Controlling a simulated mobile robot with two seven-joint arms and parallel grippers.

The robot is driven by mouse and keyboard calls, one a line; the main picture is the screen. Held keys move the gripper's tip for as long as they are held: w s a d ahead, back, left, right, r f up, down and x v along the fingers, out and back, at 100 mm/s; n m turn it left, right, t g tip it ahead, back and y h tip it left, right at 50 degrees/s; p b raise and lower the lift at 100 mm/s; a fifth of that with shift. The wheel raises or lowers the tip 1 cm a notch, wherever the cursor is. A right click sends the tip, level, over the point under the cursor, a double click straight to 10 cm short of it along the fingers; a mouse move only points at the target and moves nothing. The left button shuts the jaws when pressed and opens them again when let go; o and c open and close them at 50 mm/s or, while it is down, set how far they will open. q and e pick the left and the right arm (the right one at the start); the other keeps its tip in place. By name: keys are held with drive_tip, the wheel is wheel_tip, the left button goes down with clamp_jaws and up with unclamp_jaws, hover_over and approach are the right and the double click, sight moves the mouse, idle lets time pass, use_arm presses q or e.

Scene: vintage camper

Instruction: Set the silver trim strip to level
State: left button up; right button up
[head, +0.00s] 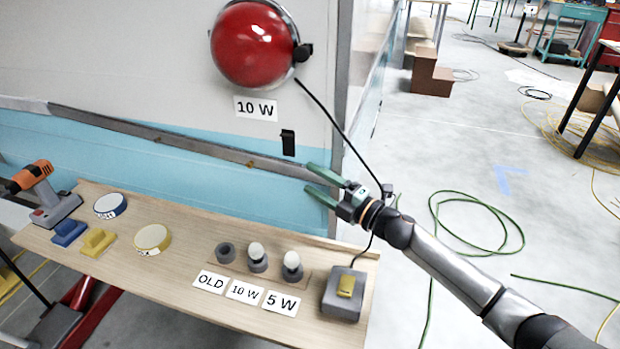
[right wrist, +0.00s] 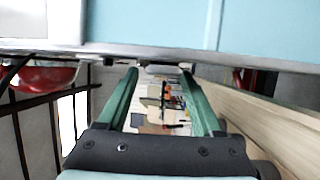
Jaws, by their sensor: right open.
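The silver trim strip (head: 180,143) runs along the camper wall in the head view and slopes down toward the right. Its right end lies close to the fingertips of my right gripper (head: 311,180). That gripper is open, and I see nothing held between its green fingers. My left gripper is in neither view.
A wooden bench (head: 190,205) stands below the strip with a drill (head: 45,195), tins, bulbs and a grey switch box (head: 344,293). A red lamp (head: 252,45) hangs on the wall above, its black cable passing near my right gripper.

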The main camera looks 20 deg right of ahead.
drive_tip(key=shift+x, duration=0.95)
clamp_jaws()
idle(0.8)
